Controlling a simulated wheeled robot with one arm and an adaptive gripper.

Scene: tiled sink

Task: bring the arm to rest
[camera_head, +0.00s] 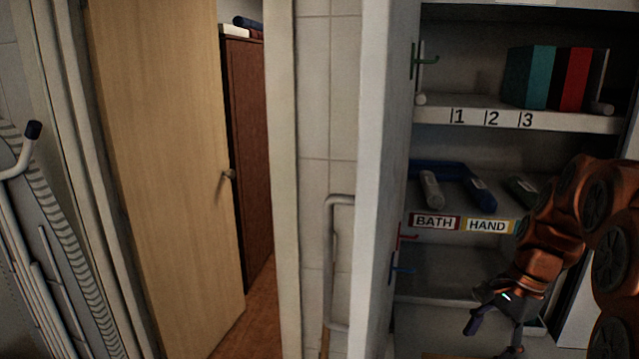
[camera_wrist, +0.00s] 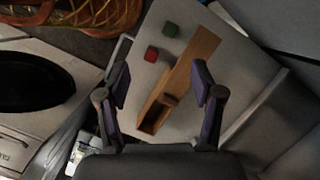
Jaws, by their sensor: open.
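My gripper (camera_head: 495,330) hangs at the lower right of the head view, at the end of my orange-brown arm, in front of the shelf unit. It points downward. In the wrist view my gripper (camera_wrist: 160,90) shows two dark fingers with purple pads, spread apart with nothing between them. Beyond the fingers, a wooden tray (camera_wrist: 198,48) with an open slot lies on a pale surface. It is below the fingertips and apart from them. My arm is bent and covers part of the right side of the shelves.
The shelf unit (camera_head: 540,119) holds teal, black and red books (camera_head: 573,78) on top and rolled items (camera_head: 481,195) on the BATH/HAND shelf. A dark basin (camera_wrist: 35,82) is at left. A wooden door (camera_head: 165,170) stands left.

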